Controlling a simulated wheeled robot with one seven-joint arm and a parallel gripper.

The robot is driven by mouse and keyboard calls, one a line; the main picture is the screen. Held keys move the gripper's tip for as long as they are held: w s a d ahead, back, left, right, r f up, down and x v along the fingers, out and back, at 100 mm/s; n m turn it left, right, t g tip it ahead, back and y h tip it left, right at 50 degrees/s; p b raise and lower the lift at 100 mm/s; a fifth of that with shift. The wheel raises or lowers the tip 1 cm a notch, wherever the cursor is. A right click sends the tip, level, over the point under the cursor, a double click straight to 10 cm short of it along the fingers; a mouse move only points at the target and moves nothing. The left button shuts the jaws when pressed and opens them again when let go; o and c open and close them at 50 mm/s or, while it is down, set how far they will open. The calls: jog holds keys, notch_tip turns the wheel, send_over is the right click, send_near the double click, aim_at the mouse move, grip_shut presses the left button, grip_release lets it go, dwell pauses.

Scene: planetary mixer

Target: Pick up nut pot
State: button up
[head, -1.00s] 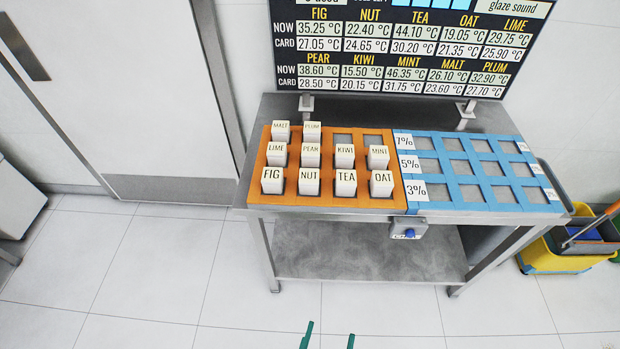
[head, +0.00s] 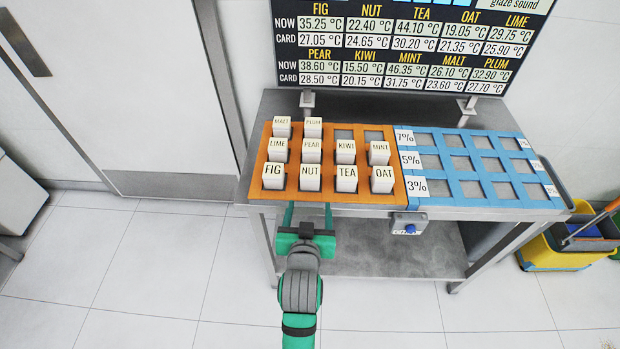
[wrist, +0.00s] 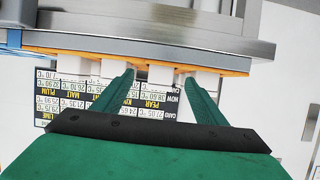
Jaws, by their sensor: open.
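The nut pot (head: 310,177) is a white block labelled NUT, upright in the front row of the orange rack (head: 345,197), second from the left. The fig pot (head: 273,175) stands to its left and the tea pot (head: 346,178) to its right. My gripper (head: 308,209) is open and empty at the rack's front edge, in line with the nut pot. In the wrist view, which is upside down, a white pot that appears to be the nut pot (wrist: 159,76) shows between the spread fingers. I cannot tell how far ahead of the fingertips it is.
The oat pot (head: 382,180) ends the front row, with more pots behind. A blue rack (head: 480,203) with empty slots lies to the right on the steel table (head: 400,110). A temperature board (head: 400,45) stands behind. A blue button (head: 410,228) sits on the table front.

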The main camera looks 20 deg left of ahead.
aim_at(309, 182)
jog(key=w+a, duration=0.1)
jog(key=w, duration=0.1)
jog(key=w+a, duration=0.1)
jog(key=w, duration=0.3)
jog(key=shift+w+a+r, duration=0.15)
jog(key=shift+w+a, duration=0.1)
jog(key=shift+a, duration=0.15)
jog(key=x, duration=0.4)
jog(key=shift+w+d+r, duration=0.15)
jog(key=shift+w+r, duration=0.15)
jog(key=shift+w+f, duration=0.3)
jog(key=shift+w, duration=0.25)
jog(key=shift+c, duration=0.6)
jog(key=shift+r, duration=0.1)
jog(key=c, duration=1.3)
